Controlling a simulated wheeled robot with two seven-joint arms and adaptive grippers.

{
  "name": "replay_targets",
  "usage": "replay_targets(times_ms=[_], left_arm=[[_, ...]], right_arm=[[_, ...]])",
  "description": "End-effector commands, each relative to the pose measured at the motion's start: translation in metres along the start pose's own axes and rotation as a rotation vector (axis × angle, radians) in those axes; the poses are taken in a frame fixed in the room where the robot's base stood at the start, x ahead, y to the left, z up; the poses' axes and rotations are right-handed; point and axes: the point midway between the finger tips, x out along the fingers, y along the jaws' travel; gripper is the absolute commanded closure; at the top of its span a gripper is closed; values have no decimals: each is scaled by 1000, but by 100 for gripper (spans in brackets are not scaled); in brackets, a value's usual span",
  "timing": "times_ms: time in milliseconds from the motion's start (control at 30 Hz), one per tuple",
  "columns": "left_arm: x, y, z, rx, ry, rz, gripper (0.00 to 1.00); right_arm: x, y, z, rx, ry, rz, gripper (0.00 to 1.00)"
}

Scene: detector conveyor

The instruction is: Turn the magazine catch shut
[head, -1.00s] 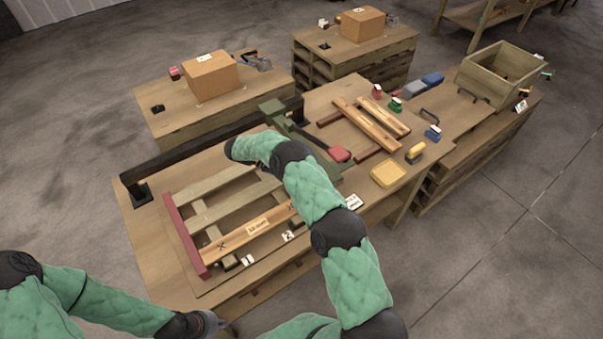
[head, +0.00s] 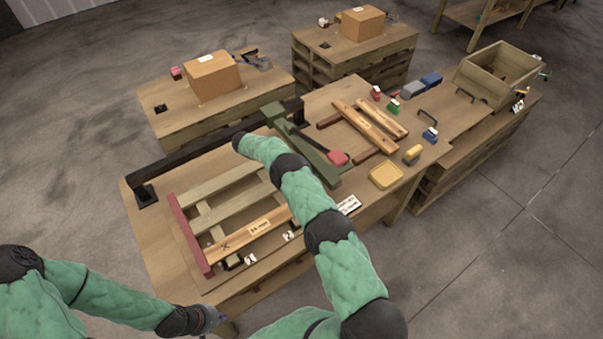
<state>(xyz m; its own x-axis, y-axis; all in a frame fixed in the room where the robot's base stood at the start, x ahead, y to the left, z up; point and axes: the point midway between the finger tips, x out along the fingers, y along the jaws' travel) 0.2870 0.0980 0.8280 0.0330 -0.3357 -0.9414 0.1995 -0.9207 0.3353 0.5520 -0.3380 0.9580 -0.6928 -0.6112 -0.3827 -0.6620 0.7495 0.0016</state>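A slatted wooden frame with a red end bar (head: 190,237) lies on the near table. A plank with a small label (head: 258,229) lies along its near side. A green beam (head: 315,155) with a dark lever and red grip (head: 338,158) stands beyond my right arm. I cannot pick out which part is the magazine catch. My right arm reaches over the frame, its dark end near the frame's far side; its gripper is hidden. My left gripper (head: 212,319) is low at the table's near edge, small and dark; its finger opening is unclear.
A black rail (head: 210,152) runs along the table's far edge. A wooden crate (head: 497,73) stands far right. Cardboard boxes (head: 212,72) sit on the back tables.

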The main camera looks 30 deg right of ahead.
Motion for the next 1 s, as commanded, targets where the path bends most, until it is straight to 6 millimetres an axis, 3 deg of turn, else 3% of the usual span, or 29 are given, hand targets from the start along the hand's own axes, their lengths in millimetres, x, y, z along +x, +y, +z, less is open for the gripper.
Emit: replay_targets(times_ms=[200,233,267,300,667,1000], left_arm=[[0,0,0,0,0,0,100],[0,0,0,0,0,0,100],[0,0,0,0,0,0,100],[0,0,0,0,0,0,100],[2,0,0,0,0,0,100],[25,-9,-1,0,0,0,100]], right_arm=[[-1,-1,-3,7,1,-1,100],[-1,-1,-3,7,1,-1,72],[-1,-1,-3,7,2,-1,63],[-1,-1,-3,6,1,-1,61],[0,0,0,0,1,-4,61],[1,2,2,-28,-1,-72,61]])
